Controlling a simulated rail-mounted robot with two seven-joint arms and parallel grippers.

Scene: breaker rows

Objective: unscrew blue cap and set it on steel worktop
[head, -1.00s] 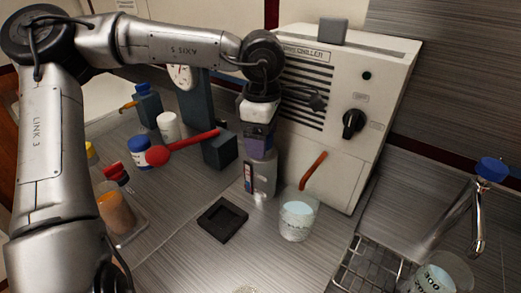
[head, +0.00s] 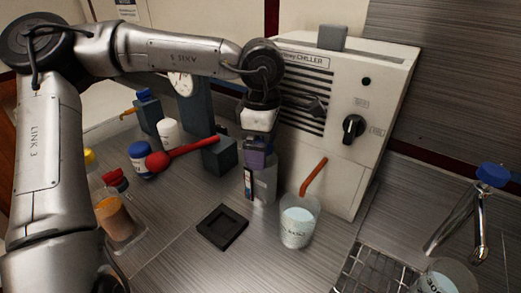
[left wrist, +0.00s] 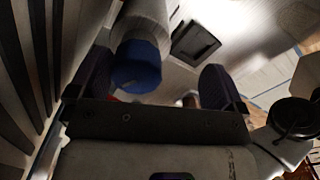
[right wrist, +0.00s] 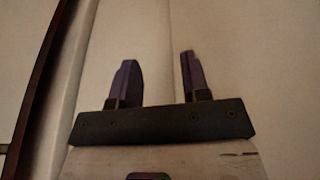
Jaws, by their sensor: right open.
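A blue cap (left wrist: 138,72) sits on a pale bottle (left wrist: 145,22) in the left wrist view. In the head view the grey bottle (head: 265,186) stands on the steel worktop (head: 165,225) in front of the chiller, its cap hidden by my left gripper (head: 256,160). My left gripper (left wrist: 155,88) is open, with the cap between its fingers, nearer the picture-left finger and apart from the other. Contact with the cap cannot be told. My right gripper (right wrist: 160,80) is open and empty before a plain pale surface.
A black square holder (head: 222,227) lies in front of the bottle, and a beaker (head: 297,222) stands to its right. The chiller (head: 340,125) rises close behind. Worktop near the holder is bare.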

